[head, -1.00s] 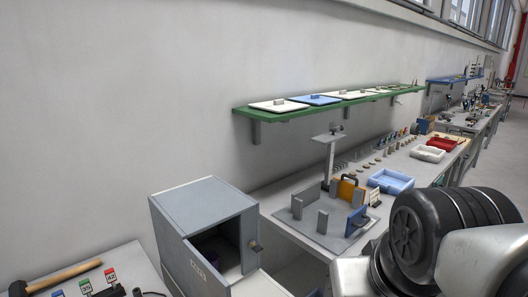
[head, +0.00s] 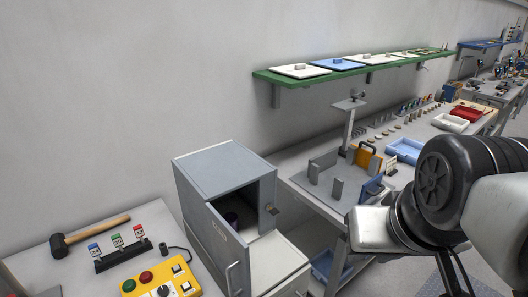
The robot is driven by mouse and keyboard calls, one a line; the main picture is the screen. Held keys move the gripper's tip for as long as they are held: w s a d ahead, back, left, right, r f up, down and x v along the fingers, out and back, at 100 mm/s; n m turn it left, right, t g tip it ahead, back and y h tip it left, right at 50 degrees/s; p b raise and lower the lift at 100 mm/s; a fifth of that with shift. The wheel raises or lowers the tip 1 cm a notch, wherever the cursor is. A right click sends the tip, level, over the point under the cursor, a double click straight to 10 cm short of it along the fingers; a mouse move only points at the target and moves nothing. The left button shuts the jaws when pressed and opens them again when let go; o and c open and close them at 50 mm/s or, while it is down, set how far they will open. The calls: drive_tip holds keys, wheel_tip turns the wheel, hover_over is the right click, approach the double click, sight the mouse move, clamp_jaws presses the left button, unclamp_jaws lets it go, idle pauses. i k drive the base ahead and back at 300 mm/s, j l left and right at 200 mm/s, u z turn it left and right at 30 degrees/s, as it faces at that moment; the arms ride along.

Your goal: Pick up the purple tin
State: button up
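A dark purple round thing, likely the purple tin (head: 231,219), sits inside the grey box-shaped furnace (head: 222,163) in the head view. Only part of it shows, in shadow behind the door edge. The furnace door (head: 218,248) stands open toward me, with a handle on its outer edge. My arm fills the right side of the picture, well to the right of the furnace. My gripper's fingers cannot be made out.
A yellow control box (head: 160,288) with red and green buttons stands on the bench at lower left. Behind it lie a mallet (head: 90,233) and a rack of coloured tags (head: 122,252). A long workbench (head: 320,205) and a green shelf (head: 345,70) run along the wall.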

sight(232, 218)
drive_tip(key=l+u, duration=0.65)
drive_tip(key=u, duration=0.3)
drive_tip(key=k+l+u, duration=0.1)
drive_tip(key=l+u, duration=0.2)
drive_tip(key=u, duration=0.15)
